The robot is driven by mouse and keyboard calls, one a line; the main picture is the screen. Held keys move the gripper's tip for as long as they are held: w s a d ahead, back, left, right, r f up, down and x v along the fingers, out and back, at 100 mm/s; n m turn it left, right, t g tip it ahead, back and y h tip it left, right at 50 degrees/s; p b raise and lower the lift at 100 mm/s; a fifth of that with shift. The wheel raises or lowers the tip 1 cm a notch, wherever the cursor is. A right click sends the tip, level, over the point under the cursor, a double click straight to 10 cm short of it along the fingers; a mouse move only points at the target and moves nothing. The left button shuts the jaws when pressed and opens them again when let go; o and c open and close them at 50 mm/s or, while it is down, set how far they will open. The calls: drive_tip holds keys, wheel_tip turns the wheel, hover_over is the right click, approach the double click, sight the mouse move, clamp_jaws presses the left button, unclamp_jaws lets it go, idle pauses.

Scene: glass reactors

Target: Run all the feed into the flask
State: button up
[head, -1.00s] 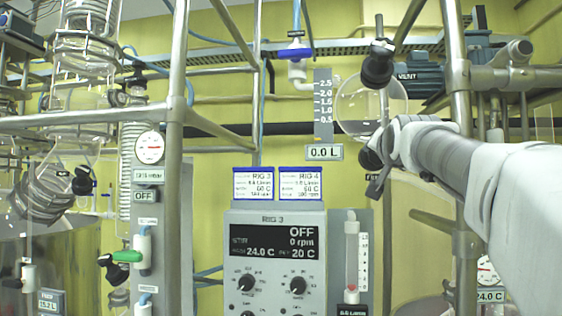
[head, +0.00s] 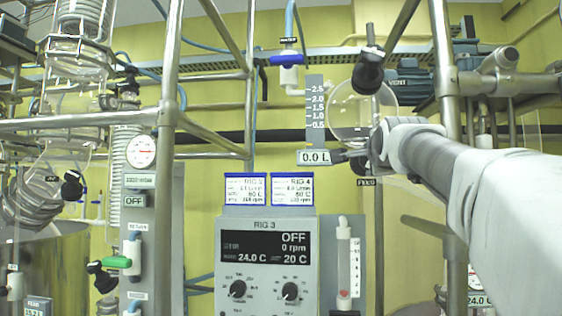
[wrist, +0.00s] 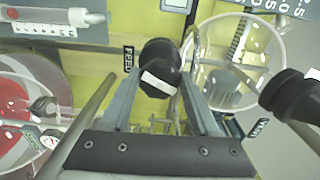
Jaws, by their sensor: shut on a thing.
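My gripper (head: 350,156) is beside the lower end of a round clear glass vessel (head: 358,110) in the head view. In the wrist view my gripper (wrist: 160,98) has its two fingers on either side of a black knob (wrist: 160,68) with a white strip, shut on it. A FEED label (wrist: 128,60) is beside this knob; a FEED label (head: 366,182) also shows in the head view. The vessel (wrist: 240,62) looks empty, and the plate by its scale (head: 315,102) reads 0.0 L (head: 314,157).
The RIG 3 controller (head: 265,255) reads OFF, 0 rpm. Metal frame posts (head: 168,130) stand at both sides.

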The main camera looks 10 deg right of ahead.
drive_tip(key=m+p, duration=0.1)
drive_tip(key=m, duration=1.1)
drive_tip(key=shift+r+p, duration=0.1)
drive_tip(key=shift+p, duration=0.25)
idle(0.4)
drive_tip(key=o, duration=1.4)
